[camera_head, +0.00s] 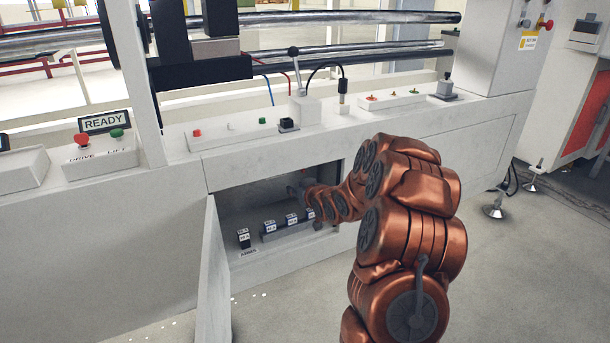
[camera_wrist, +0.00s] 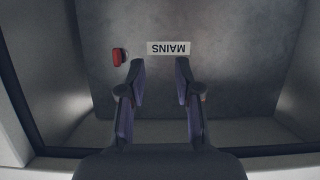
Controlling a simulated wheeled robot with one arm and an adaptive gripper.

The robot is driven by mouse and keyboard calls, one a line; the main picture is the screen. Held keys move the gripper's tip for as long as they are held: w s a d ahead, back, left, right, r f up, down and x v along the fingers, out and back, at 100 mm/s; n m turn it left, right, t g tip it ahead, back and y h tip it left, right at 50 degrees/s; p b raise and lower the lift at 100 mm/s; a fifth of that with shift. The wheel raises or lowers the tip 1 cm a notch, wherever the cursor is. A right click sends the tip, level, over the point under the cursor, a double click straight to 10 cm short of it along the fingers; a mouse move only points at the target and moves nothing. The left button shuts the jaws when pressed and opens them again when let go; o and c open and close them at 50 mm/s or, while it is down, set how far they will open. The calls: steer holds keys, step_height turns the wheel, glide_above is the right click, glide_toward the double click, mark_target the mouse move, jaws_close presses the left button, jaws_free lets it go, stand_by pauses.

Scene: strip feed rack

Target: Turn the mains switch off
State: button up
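The mains switch (camera_wrist: 119,56) is a small red handle on the grey inner panel (camera_wrist: 230,65) of the cabinet, in the wrist view. A white label reading MAINS (camera_wrist: 168,48) sits to its right, upside down in this view. My gripper (camera_wrist: 161,82) is open and empty, its fingertips apart below the label. The left fingertip appears close to the switch's lower right; I cannot tell whether they touch. In the head view my arm reaches into the open cabinet (camera_head: 240,195); I cannot make out the switch there.
Several dark breakers (camera_head: 270,226) stand in a row on the cabinet floor, beside and below my wrist. The cabinet door (camera_head: 213,265) hangs open at the left. Cabinet walls surround my gripper closely. A counter with buttons and a lever (camera_head: 294,62) lies above the opening.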

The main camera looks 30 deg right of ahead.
steer(key=w+d+t, duration=0.1)
steer(key=d+t, duration=0.3)
steer(key=d, duration=0.4)
steer(key=w+b, duration=0.4)
steer(key=w, duration=0.3)
steer(key=shift+w+f, duration=0.25)
steer(key=shift+w, duration=0.1)
steer(key=shift+d, duration=0.1)
jaws_close()
